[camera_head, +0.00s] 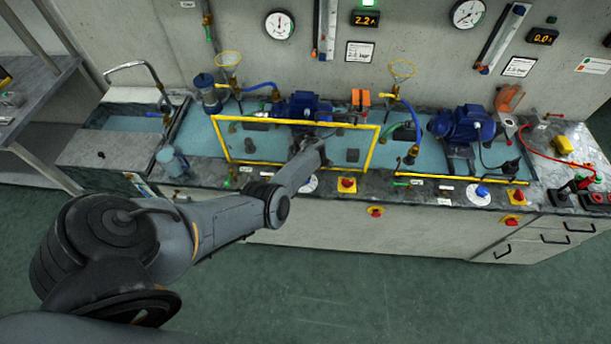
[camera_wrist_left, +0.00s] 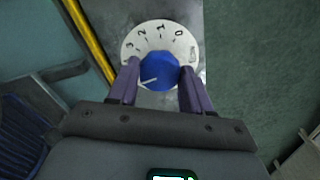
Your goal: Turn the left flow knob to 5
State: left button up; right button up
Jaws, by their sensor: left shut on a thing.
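The left flow knob (camera_wrist_left: 160,72) is blue and sits on a round white dial (camera_wrist_left: 160,38) in the left wrist view. The figures 0, 1, 2 and 3 show on the dial. The knob's white mark points left and slightly down in that view, past the 3; the figures there are hidden by a finger. My left gripper (camera_wrist_left: 158,76) is shut on the knob, one finger on each side. In the head view my arm covers the knob, and only part of its white dial (camera_head: 309,185) shows.
A yellow frame (camera_head: 371,150) stands upright behind the dial, close to my wrist. A red-and-yellow switch (camera_head: 347,185) is just right of the dial. Another blue knob (camera_head: 482,191) sits farther right. The left display (camera_head: 365,19) seems to read 2.2, the right one (camera_head: 542,37) 0.0.

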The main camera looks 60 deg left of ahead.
pick_arm(q)
jog(key=shift+n, duration=0.6)
jog(key=o, duration=1)
jog(key=shift+o, duration=0.2)
notch_tip(320, 180, up, 11)
jog(key=p, duration=0.4)
jog(key=shift+f, duration=0.15)
